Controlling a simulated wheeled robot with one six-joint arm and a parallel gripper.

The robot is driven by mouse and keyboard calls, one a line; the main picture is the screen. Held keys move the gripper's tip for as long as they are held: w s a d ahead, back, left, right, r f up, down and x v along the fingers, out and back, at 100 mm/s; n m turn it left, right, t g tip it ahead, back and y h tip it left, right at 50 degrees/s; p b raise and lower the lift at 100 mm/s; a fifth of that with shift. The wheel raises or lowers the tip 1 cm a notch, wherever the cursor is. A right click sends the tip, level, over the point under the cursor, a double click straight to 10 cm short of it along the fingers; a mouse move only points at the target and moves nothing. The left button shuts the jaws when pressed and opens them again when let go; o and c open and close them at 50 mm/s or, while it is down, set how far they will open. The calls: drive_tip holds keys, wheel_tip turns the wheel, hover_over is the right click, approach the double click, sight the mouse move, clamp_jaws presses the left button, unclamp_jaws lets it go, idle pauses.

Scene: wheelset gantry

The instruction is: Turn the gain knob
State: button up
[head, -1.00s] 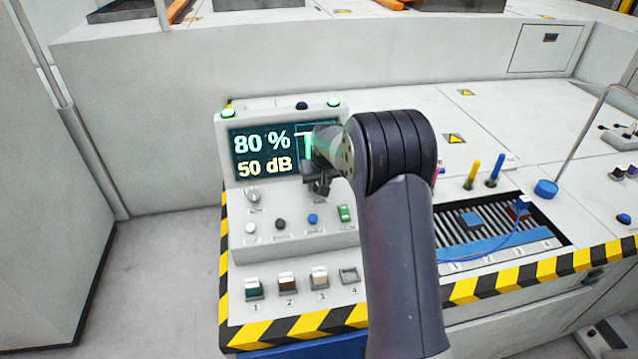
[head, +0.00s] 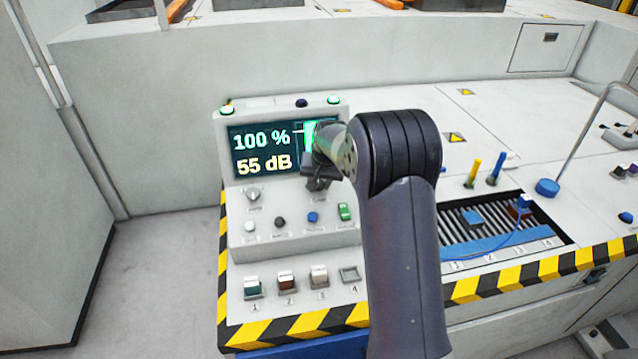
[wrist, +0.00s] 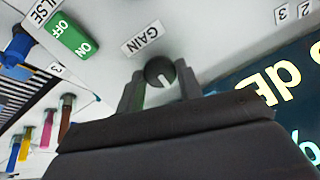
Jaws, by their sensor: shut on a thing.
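The gain knob (wrist: 160,72) is a dark round knob with a pale mark, beside the GAIN label (wrist: 142,38) in the wrist view. My gripper (wrist: 160,85) is shut on it, one finger on each side. In the head view my gripper (head: 318,180) is at the panel just below the display, and the arm and gripper hide the knob. The display (head: 265,150) reads 100 % and 55 dB, with a green bar partly behind my arm.
Another knob (head: 253,194) sits at the panel's left. Below are small buttons, a green switch (head: 345,212) and numbered sockets (head: 318,276). A tray (head: 495,246) with a blue cable and upright coloured pens (head: 474,172) stand to the right.

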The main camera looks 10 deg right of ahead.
drive_tip(key=shift+m+b, duration=0.3)
drive_tip(key=shift+m, duration=1.6)
drive_tip(key=o, duration=1)
drive_tip(key=shift+r, duration=0.15)
drive_tip(key=v, duration=1)
drive_tip(key=shift+s+r+b, duration=0.2)
drive_tip(key=shift+s+b, duration=0.1)
drive_tip(key=shift+b, duration=0.15)
